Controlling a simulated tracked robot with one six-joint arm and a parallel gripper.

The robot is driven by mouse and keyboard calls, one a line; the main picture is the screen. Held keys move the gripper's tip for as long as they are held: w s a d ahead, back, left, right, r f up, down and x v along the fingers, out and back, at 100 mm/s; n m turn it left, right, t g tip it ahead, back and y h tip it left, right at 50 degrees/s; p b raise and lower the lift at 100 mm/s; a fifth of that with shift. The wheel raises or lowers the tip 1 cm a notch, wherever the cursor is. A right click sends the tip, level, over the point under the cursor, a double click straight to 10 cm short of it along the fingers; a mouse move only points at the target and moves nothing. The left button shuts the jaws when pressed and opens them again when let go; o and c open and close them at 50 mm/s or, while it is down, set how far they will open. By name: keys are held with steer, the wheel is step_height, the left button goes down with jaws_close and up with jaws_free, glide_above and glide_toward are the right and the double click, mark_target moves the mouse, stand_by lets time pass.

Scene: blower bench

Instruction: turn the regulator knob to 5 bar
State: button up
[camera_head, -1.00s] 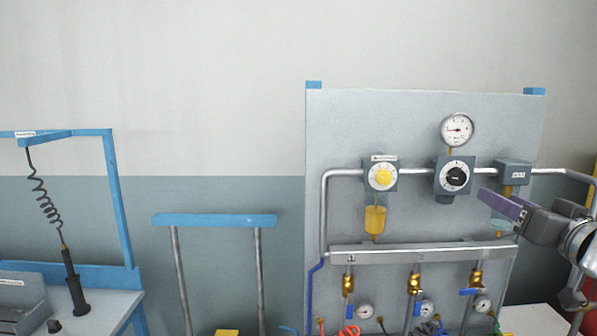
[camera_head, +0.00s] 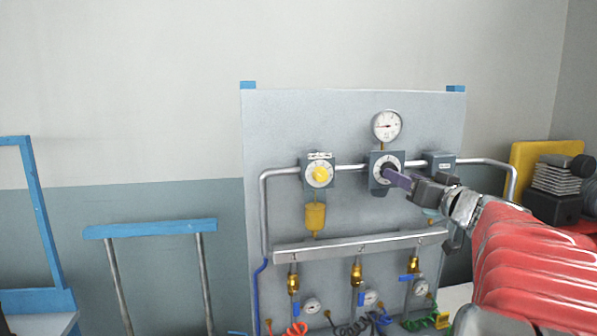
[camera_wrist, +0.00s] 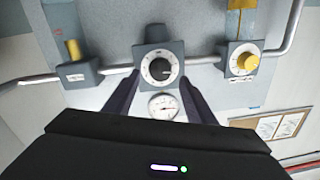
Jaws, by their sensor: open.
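The regulator knob (camera_head: 386,167) is black with a white dial ring, on a grey box on the upright panel. It also shows in the wrist view (camera_wrist: 160,69), between my two dark fingers, with a gap on each side. My gripper (camera_head: 396,177) is open, its purple finger in front of the knob's lower right side in the head view. The wrist view is upside down. The round pressure gauge (camera_head: 387,126) sits above the knob and shows in the wrist view (camera_wrist: 163,106). Its needle and the dial numbers are too small to read.
A yellow knob (camera_head: 319,175) on a similar box is left of the regulator, with an amber bowl (camera_head: 315,217) below. A labelled grey box (camera_head: 439,163) is close on the right. Pipes, a manifold (camera_head: 350,245) and several brass valves lie lower.

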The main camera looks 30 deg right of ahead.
steer(key=shift+x, duration=2.2)
steer(key=shift+c, duration=0.6)
steer(key=c, duration=0.9)
